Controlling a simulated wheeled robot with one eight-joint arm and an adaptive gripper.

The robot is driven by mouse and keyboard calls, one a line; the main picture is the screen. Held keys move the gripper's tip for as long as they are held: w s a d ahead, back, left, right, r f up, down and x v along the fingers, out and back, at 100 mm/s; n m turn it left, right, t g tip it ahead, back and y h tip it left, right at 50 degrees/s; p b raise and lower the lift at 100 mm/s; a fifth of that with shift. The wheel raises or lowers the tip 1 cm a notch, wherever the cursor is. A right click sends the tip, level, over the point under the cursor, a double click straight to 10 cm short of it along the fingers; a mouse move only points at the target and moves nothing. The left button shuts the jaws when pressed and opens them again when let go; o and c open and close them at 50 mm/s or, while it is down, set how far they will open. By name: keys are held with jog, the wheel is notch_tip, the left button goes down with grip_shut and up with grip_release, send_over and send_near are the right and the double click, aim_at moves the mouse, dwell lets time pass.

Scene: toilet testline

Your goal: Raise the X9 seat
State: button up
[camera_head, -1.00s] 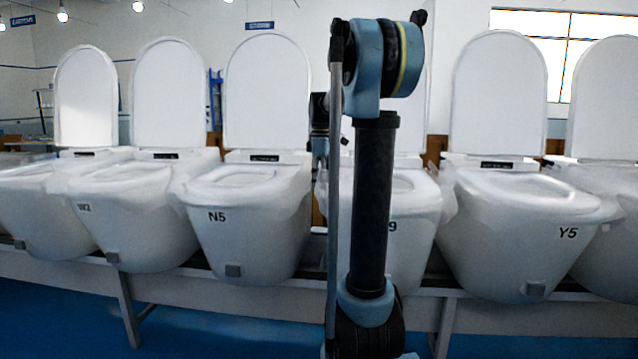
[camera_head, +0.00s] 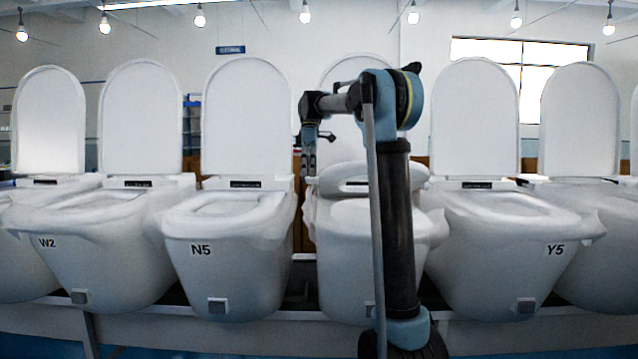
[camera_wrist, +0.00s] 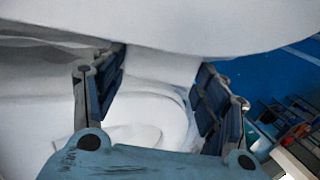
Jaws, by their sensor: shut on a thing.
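The X9 toilet (camera_head: 345,270) stands in the middle, partly behind my arm, which hides its label. Its white seat (camera_head: 348,172) is tilted partly up, off the bowl rim, with its underside opening showing. The upright lid (camera_head: 340,75) is behind it. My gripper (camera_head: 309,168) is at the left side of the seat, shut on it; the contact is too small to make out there. In the wrist view my gripper (camera_wrist: 163,65) has its two fingers reaching toward a broad white surface (camera_wrist: 190,25), with the bowl (camera_wrist: 135,135) below.
The N5 toilet (camera_head: 228,250) stands close on the left and the Y5 toilet (camera_head: 500,250) on the right, both with lids upright. The W2 toilet (camera_head: 100,245) is further left. Blue floor (camera_wrist: 265,75) and dark objects show at the right of the wrist view.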

jog(key=shift+w, duration=0.25)
jog(key=o, duration=1.5)
jog(key=shift+w+d+f, duration=0.1)
jog(key=shift+w, duration=0.05)
jog(key=shift+s, duration=0.2)
jog(key=v, duration=1.2)
jog(key=shift+w, duration=0.15)
